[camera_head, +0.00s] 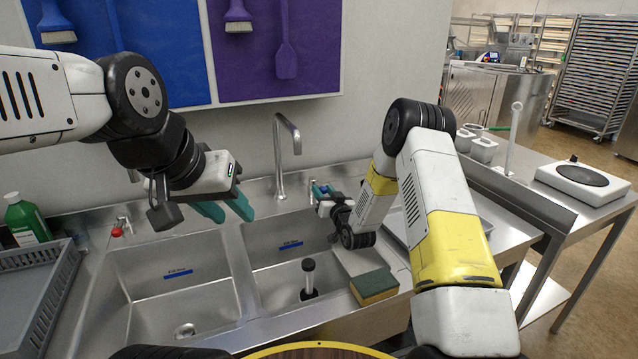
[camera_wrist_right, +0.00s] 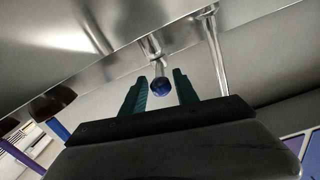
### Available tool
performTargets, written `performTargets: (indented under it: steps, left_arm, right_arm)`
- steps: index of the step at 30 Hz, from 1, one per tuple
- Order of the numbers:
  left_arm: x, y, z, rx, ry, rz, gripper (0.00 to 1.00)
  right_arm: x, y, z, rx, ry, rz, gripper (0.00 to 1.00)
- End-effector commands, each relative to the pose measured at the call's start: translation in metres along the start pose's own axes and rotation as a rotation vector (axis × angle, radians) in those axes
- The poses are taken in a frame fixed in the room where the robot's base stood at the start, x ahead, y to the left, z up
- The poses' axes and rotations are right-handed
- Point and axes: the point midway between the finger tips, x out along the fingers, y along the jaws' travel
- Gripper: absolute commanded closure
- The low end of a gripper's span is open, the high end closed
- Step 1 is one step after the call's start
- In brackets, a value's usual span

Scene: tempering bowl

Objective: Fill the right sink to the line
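The right sink (camera_head: 262,277) is a steel basin with a blue line label (camera_head: 291,245) on its back wall. A dark upright plug with a knob top (camera_head: 309,280) stands in it; I see no clear water surface. The steel spout (camera_head: 284,150) rises behind the basins. My right gripper (camera_head: 321,193) is at the back right of this sink, partly hidden by its arm. In the right wrist view its green fingers (camera_wrist_right: 160,88) are open, one on each side of the blue tap knob (camera_wrist_right: 161,87), with gaps visible. My left gripper (camera_head: 226,209) is open and empty above the left basin's back.
The left sink (camera_head: 150,310) has a drain and a blue label. A red tap knob (camera_head: 117,232) stands behind it. A green-yellow sponge (camera_head: 374,286) lies on the right front rim. A grey crate (camera_head: 65,285) and green bottle (camera_head: 26,220) are at left.

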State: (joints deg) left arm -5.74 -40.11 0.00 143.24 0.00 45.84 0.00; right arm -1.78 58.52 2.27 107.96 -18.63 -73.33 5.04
Motion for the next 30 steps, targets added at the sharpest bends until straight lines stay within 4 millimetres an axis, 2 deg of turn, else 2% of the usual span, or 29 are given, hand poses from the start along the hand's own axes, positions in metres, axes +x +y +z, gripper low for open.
performTargets:
  steps: [3, 9, 19, 24, 25, 30]
  left_arm:
    - [0.000, 0.000, 0.000, 0.000, 0.000, 0.000, 0.64]
    - [0.000, 0.000, 0.000, 0.000, 0.000, 0.000, 0.64]
    - [0.000, 0.000, 0.000, 0.000, 0.000, 0.000, 0.64]
    - [0.000, 0.000, 0.000, 0.000, 0.000, 0.000, 0.64]
    - [0.000, 0.000, 0.000, 0.000, 0.000, 0.000, 0.64]
    - [0.000, 0.000, 0.000, 0.000, 0.000, 0.000, 0.64]
  right_arm:
    - [0.020, -0.001, 0.000, 0.000, 0.000, -0.002, 0.64]
    - [0.041, 0.000, 0.001, 0.000, -0.002, 0.000, 0.64]
    - [0.045, 0.000, 0.000, 0.001, -0.002, 0.000, 0.64]
    - [0.045, 0.000, 0.000, 0.001, -0.002, 0.000, 0.97]
    - [0.045, 0.000, 0.000, 0.001, -0.002, 0.000, 1.00]
    - [0.045, 0.000, 0.000, 0.001, -0.002, 0.000, 1.00]
